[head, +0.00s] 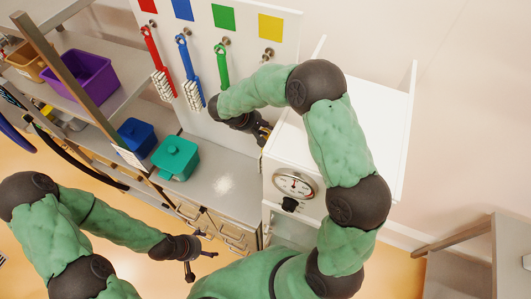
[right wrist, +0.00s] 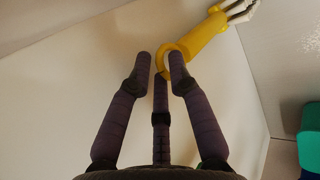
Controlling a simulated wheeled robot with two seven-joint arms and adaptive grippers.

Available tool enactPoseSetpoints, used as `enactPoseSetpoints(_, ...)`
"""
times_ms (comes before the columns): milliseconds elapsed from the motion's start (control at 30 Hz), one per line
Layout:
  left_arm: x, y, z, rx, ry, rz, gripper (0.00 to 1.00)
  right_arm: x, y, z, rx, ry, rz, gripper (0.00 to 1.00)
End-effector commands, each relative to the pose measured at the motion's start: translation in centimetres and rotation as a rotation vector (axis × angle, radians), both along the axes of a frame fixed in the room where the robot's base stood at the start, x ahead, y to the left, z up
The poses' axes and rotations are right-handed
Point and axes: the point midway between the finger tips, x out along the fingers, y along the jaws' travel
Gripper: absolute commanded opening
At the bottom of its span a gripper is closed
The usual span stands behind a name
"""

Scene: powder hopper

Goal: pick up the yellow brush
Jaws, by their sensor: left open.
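The yellow brush (right wrist: 200,40) shows in the right wrist view, its looped handle end at my right gripper's (right wrist: 160,62) fingertips and its pale bristles away at the upper right. The loop is partly behind one finger. Whether the fingers grip it cannot be told. In the head view my right gripper (head: 265,134) is low by the white board, beside the white cabinet; only a small yellow patch shows there, and most of the brush is hidden. My left gripper (head: 200,262) is open and empty, low in front of the drawers.
Red (head: 158,65), blue (head: 189,72) and green (head: 221,66) brushes hang on the board (head: 240,80). The hook (head: 267,54) under the yellow square is empty. A white cabinet with a dial (head: 293,186) stands close right of my right gripper. Teal (head: 176,158) and blue (head: 136,137) containers stand left.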

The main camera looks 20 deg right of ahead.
Motion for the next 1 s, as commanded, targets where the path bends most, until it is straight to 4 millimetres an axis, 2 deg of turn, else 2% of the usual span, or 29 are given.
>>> enactPoseSetpoints(67, 0.0, 0.0, 0.0, 0.000, 0.000, 0.000, 0.84, 0.0, 0.0, 0.0, 0.000, 0.000, 0.000, 0.00)
enactPoseSetpoints(667, 0.0, 0.0, -0.1, 0.000, 0.000, 0.000, 0.84, 0.0, 0.0, 0.3, 0.000, 0.000, 0.000, 0.00)
enactPoseSetpoints(833, 0.0, 0.0, -0.7, 0.000, 0.000, 0.000, 0.84, 0.0, 0.0, 1.6, -0.001, -0.003, -0.001, 0.00)
enactPoseSetpoints(1000, 0.0, 0.0, -1.4, 0.000, 0.000, 0.000, 0.84, -0.4, 0.7, 4.0, -0.001, -0.004, 0.002, 0.00)
